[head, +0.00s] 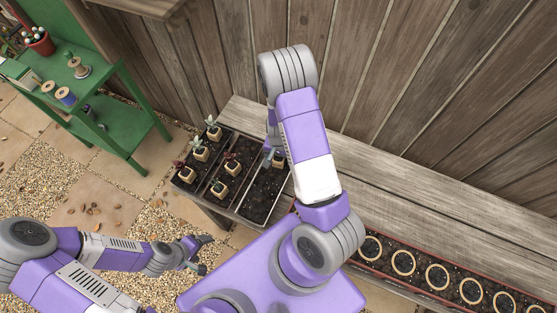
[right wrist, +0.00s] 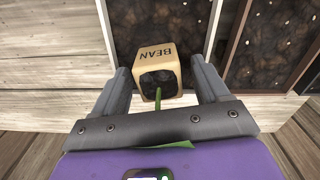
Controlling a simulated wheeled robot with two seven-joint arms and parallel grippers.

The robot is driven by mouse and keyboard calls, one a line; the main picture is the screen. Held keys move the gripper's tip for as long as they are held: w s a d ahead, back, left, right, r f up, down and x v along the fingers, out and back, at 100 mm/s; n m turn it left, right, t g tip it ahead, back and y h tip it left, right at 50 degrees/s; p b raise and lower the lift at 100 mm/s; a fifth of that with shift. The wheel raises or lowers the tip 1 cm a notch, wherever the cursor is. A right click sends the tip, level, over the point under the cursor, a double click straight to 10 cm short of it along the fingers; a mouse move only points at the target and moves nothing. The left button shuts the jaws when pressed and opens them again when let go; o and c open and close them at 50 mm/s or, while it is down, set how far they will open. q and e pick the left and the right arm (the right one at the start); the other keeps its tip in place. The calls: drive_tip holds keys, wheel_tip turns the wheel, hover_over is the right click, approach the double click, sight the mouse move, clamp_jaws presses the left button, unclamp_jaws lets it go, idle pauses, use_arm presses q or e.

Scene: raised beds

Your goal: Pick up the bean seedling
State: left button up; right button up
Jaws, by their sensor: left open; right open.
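The bean seedling (right wrist: 157,72) is a tan block pot marked BEAN with dark soil and a green stem. In the right wrist view it sits between the two fingers of my right gripper (right wrist: 162,84), which is open, with a gap on both sides. In the head view the bean seedling (head: 279,158) is mostly hidden by my right arm, at the far end of the tray's right section. My right gripper (head: 271,155) is beside it there. My left gripper (head: 203,254) is open and empty, low at the left over the gravel.
The dark tray (head: 240,219) holds several other seedlings in tan pots in its left and middle sections. It stands at the left end of a wooden bench (head: 400,195). A long planter (head: 436,276) with ringed soil holes lies to the right. A green shelf (head: 125,125) stands left.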

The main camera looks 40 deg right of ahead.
drive_tip(key=c, duration=1)
drive_tip(key=shift+c, duration=0.3)
drive_tip(key=shift+r, duration=0.1)
